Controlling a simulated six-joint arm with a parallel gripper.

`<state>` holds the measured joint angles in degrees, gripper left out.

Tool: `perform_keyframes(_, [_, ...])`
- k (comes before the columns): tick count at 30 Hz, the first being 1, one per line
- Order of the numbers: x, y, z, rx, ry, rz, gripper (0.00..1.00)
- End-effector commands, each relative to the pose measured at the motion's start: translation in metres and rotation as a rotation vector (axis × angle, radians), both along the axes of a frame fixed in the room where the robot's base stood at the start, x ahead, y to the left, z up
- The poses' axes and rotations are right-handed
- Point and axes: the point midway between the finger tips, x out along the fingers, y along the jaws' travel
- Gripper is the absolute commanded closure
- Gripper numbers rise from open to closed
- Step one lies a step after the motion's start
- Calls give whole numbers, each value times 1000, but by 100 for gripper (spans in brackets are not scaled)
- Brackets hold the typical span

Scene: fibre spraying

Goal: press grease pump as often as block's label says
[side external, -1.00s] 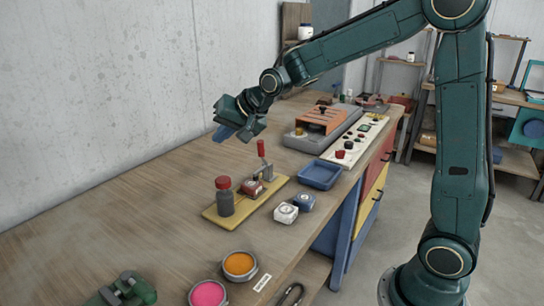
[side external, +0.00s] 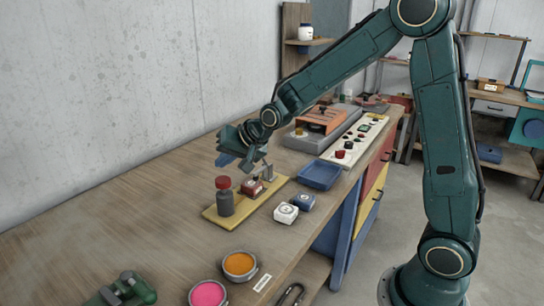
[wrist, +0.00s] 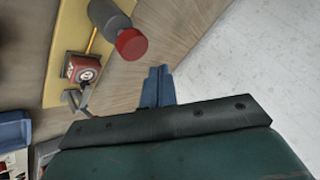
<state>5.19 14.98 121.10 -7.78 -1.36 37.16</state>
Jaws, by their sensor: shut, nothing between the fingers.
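A dark grey pump bottle with a red cap (side external: 223,183) stands upright at the left end of a yellow board (side external: 220,216); its cap also shows in the wrist view (wrist: 131,44). A small red block (side external: 251,188) sits on the board beside a metal lever clamp (side external: 267,173). In the wrist view the red block (wrist: 84,68) carries a white round label, too small to read. My gripper (side external: 226,160) is shut and empty, above the board's far side, apart from the bottle. Its blue fingertips (wrist: 158,87) are together.
A white block (side external: 286,213) and a blue block (side external: 303,202) stand in front of the board. A blue tray (side external: 320,175) and a button panel (side external: 358,143) lie to the right. Pink (side external: 208,294) and orange (side external: 239,265) pots stand near the front. The table's left is largely clear.

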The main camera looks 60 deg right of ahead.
Motion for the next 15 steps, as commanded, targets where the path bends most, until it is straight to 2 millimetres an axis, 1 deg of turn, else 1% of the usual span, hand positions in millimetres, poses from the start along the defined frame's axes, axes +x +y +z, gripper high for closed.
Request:
perform_keyframes(3, [0,0,-10,0,3,-1,100])
perform_keyframes(6, [0,0,-15,1,1,0,100])
perform_keyframes(15, [0,0,-20,0,0,0,100])
